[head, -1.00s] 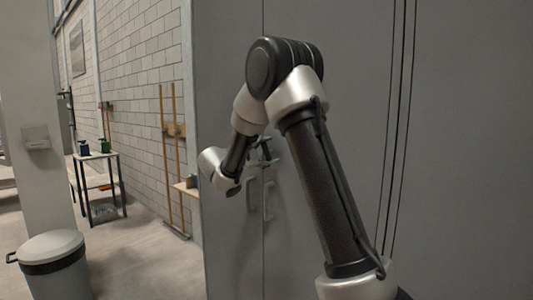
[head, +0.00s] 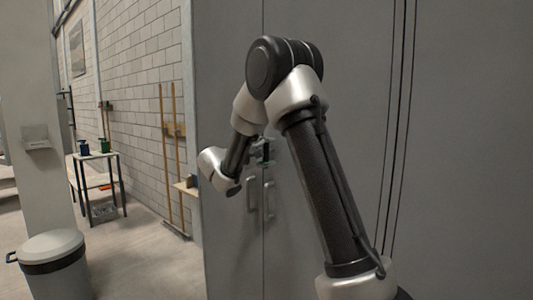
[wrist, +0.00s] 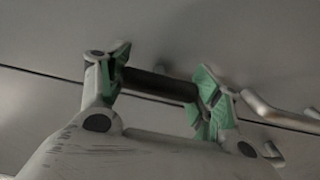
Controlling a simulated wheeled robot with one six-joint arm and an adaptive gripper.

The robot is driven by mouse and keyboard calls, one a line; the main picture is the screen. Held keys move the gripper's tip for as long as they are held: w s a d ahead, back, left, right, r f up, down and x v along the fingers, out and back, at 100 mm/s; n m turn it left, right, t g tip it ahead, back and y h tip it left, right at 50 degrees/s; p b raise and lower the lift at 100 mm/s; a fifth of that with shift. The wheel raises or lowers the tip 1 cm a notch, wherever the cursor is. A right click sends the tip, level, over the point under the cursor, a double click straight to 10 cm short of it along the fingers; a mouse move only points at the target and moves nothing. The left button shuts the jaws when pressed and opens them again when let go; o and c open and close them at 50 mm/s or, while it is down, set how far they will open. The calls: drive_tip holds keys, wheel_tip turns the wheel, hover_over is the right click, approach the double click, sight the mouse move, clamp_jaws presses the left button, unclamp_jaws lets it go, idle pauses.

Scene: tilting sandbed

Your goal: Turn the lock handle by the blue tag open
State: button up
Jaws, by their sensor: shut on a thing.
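The lock handle (wrist: 160,84) is a dark bar that shows in the wrist view between my two green-padded fingers. My gripper (wrist: 163,87) is shut on it, with one finger at each end of the bar. It lies in front of a grey double door (wrist: 220,35), whose dark seam runs slantwise behind it. In the head view my gripper (head: 264,155) is small and dark at the door seam, partly hidden by my arm. I cannot make out a blue tag in either view.
Two pull handles (head: 252,193) (head: 268,200) stand out from the doors just below my gripper; one also shows at the right of the wrist view (wrist: 280,112). A bin (head: 53,262) and a small table (head: 97,180) stand at left, with free floor between.

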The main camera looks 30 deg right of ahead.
drive_tip(key=o, duration=1)
drive_tip(key=v, duration=1.2)
